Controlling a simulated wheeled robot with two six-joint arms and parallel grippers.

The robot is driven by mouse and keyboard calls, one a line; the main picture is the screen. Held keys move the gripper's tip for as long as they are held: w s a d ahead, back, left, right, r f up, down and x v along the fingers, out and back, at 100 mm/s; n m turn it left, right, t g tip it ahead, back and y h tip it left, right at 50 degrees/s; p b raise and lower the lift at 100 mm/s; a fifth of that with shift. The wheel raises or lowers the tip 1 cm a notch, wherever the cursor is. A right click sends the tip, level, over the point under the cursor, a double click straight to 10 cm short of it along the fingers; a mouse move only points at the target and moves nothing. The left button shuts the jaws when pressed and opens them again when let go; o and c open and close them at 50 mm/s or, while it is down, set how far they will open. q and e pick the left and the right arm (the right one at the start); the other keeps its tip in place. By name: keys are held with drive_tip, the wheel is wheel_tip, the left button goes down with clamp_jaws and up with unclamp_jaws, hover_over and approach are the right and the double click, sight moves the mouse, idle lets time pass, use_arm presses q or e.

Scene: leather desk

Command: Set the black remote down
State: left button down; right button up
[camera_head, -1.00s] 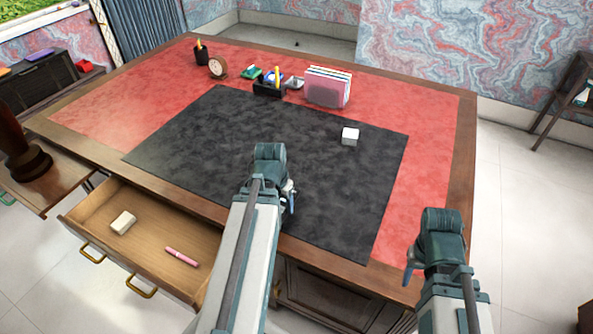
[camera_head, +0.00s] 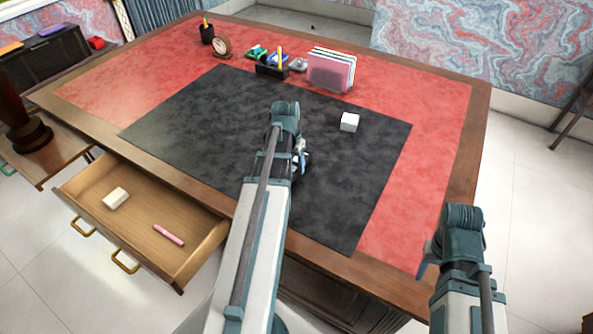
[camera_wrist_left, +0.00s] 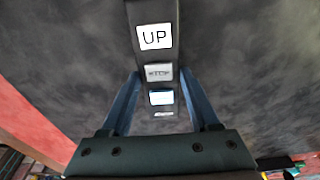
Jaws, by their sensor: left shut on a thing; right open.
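The black remote (camera_wrist_left: 158,72) fills the middle of the left wrist view, with a white "UP" label and two smaller buttons below it. My left gripper (camera_wrist_left: 161,78) is shut on it, with blue fingers along both its sides. In the head view my left gripper (camera_head: 302,158) is over the black desk mat (camera_head: 220,130). The remote cannot be made out there. I cannot tell whether it touches the mat. My right gripper (camera_head: 424,262) is open and empty near the desk's right front edge.
A white cube (camera_head: 349,122) sits on the mat right of my left gripper. A letter holder (camera_head: 330,72), a pen tray (camera_head: 272,70) and a clock (camera_head: 222,47) stand behind. The open drawer (camera_head: 190,215) holds an eraser and pink marker. The mat's left half is clear.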

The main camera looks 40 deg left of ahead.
use_arm(q)
wheel_tip(320, 180, down, 2)
drive_tip(key=shift+f+b, duration=0.15)
drive_tip(key=shift+b, duration=0.5)
use_arm(e)
drive_tip(key=shift+w+d+f, duration=0.15)
drive_tip(key=shift+d+f, duration=0.05)
drive_tip(key=shift+f, duration=0.4)
drive_tip(key=shift+w+d+f, duration=0.1)
drive_tip(key=shift+d+f, duration=0.1)
drive_tip(key=shift+f, duration=0.35)
drive_tip(key=shift+r, duration=0.1)
use_arm(q)
drive_tip(key=shift+c, duration=0.6)
unclamp_jaws()
wheel_tip(320, 180, up, 12)
drive_tip(key=s+p, duration=0.2)
drive_tip(key=p, duration=1)
use_arm(e)
wheel_tip(320, 180, up, 12)
